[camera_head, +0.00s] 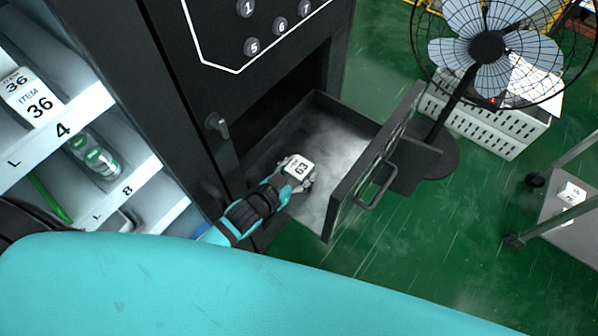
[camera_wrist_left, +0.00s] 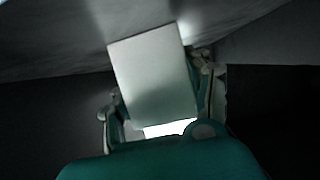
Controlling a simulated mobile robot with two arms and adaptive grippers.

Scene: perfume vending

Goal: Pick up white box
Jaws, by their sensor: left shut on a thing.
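The white box (camera_head: 298,167), marked 63, is at the tip of my left gripper (camera_head: 299,180) in the head view. It is over the open drawer (camera_head: 338,145) of the black vending machine. The left wrist view shows a plain pale face of the box (camera_wrist_left: 153,75) between the two fingers of my left gripper (camera_wrist_left: 160,98), which is shut on it. I cannot tell whether the box touches the drawer floor. My right gripper is not in view.
The drawer front with its handle (camera_head: 377,194) stands to the right of the box. Shelves with a box marked 36 (camera_head: 33,100) are at the left. A fan (camera_head: 487,47), a white crate (camera_head: 500,128) and a cart (camera_head: 570,222) stand on the green floor at the right.

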